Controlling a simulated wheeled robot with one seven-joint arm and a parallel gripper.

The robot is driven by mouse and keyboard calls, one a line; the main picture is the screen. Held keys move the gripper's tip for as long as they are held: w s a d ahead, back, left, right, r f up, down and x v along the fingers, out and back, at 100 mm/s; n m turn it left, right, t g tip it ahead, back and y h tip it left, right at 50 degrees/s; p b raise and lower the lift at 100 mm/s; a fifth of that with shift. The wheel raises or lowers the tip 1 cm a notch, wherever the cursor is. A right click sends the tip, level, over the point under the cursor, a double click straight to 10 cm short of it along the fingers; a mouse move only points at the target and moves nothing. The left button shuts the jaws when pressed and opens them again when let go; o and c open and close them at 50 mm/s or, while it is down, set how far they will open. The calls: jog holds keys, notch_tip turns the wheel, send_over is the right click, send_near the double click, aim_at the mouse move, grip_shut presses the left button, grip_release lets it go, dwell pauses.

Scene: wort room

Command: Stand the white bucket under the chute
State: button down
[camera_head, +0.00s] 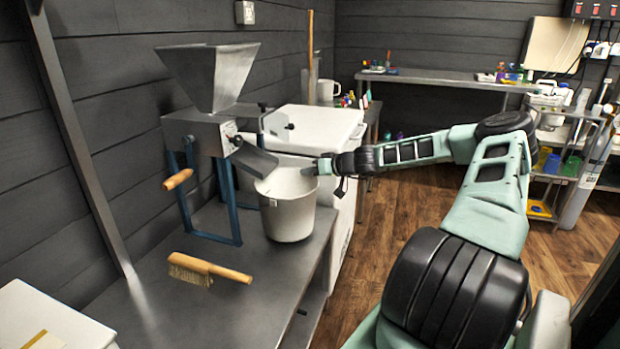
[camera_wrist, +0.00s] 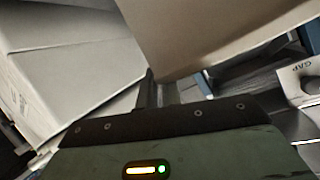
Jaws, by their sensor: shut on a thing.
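The white bucket (camera_head: 287,215) is upright at the right edge of the steel bench, its base appearing to rest on the top. The grain mill's sloping metal chute (camera_head: 252,158) reaches over the bucket's left rim, its lip above the opening. My gripper (camera_head: 313,168) is shut on the bucket's right rim. In the wrist view the bucket's pale wall (camera_wrist: 205,28) fills the top, and my gripper (camera_wrist: 160,92) is at its lower edge. The fingertips are partly hidden.
A wooden-handled brush (camera_head: 208,270) lies on the bench (camera_head: 165,310) in front of the mill (camera_head: 205,135). A white chest (camera_head: 310,130) stands just behind the bucket. A white box (camera_head: 45,325) is at the lower left. Open wooden floor lies to the right.

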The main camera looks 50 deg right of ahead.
jog(key=shift+f, duration=0.95)
jog(key=shift+f, duration=0.15)
jog(key=c, duration=1.6)
grip_release()
jog(key=v, duration=1.2)
jog(key=shift+p, duration=0.3)
